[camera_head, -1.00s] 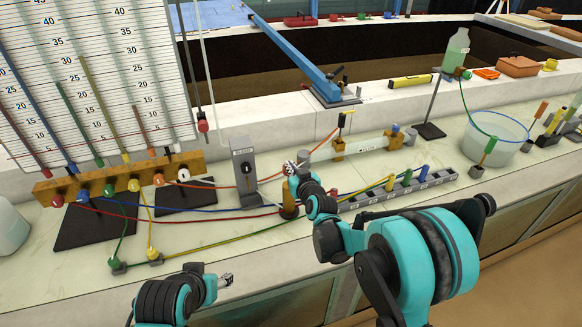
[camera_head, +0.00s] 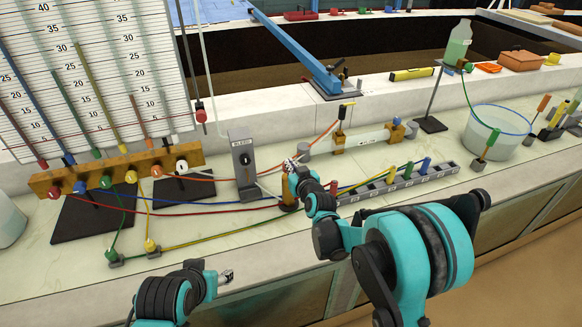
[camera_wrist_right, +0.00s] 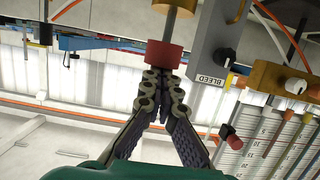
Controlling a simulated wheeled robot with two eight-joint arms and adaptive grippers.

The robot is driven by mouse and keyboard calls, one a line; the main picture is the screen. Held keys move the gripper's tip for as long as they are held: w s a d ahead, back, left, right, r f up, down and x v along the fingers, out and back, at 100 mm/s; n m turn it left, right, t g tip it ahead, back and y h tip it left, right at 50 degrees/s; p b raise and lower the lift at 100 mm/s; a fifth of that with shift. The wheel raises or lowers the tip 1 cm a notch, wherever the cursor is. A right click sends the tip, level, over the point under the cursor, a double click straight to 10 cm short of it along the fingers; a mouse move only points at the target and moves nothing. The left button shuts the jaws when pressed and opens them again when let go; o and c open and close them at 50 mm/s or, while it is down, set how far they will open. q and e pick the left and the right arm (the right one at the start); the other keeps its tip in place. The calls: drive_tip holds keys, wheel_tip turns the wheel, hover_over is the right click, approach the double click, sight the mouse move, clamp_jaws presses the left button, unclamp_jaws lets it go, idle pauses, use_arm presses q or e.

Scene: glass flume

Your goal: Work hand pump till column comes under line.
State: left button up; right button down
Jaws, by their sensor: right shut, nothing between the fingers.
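The hand pump (camera_head: 289,194) is an upright tan cylinder on the bench, its top hidden by my right gripper (camera_head: 291,165). In the right wrist view its red handle (camera_wrist_right: 164,54) sits on a metal rod, with the brass-coloured barrel (camera_wrist_right: 176,5) beyond. My right gripper (camera_wrist_right: 164,80) is shut and empty, its fingertips against or very close to the red handle; I cannot tell if they touch. The gauge board (camera_head: 85,80) at the left carries slanted coloured tubes and a numbered scale. Column levels are too small to tell. My left gripper (camera_head: 226,277) is low over the bench front; its jaws are unclear.
The grey BLEED block (camera_head: 243,163) stands just left of the pump. A wooden manifold (camera_head: 120,176) with coloured hoses lies below the board. A grey strip of plugs (camera_head: 400,182) is at the right, with a clear tub (camera_head: 497,128) beyond.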

use_arm(q)
wheel_tip(320, 180, up, 4)
drive_tip(key=p, duration=0.3)
drive_tip(key=shift+s+f, duration=0.1)
drive_tip(key=shift+s, duration=0.05)
use_arm(e)
drive_tip(key=r+v, duration=0.1)
drive_tip(key=v, duration=0.9)
drive_tip(key=shift+r, duration=0.45)
use_arm(q)
drive_tip(key=shift+d, duration=0.1)
use_arm(e)
drive_tip(key=shift+d, duration=0.1)
drive_tip(key=shift+s+r, duration=0.1)
idle(0.8)
